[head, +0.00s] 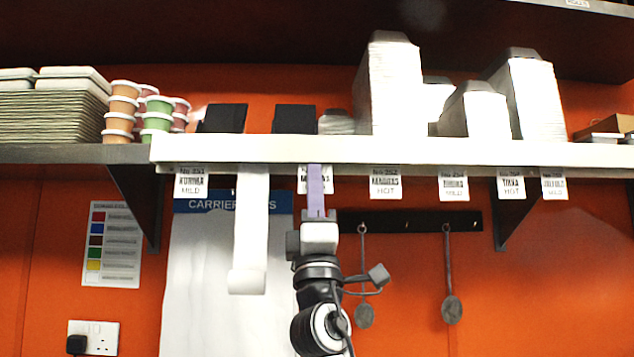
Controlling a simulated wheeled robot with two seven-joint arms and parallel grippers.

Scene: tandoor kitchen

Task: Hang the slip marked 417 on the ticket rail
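The white ticket rail (400,151) runs along the front edge of the shelf, with several printed white slips hanging below it. My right gripper (318,214) is below the rail, left of the picture's middle, pointing up. A narrow lavender slip (315,188) stands upright from its fingertips, which seem shut on its lower end. The slip's top meets the rail's lower edge in the picture; I cannot tell whether it is held there. It partly covers a printed slip (328,181) behind it. I can read no 417 anywhere. My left gripper is not in view.
A long white paper strip (251,220) with a curled end hangs from the rail left of my gripper. A hook bar (410,221) with two hanging ladles (452,307) is on the wall to the right. Cups, boxes and cartons (390,88) stand on the shelf.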

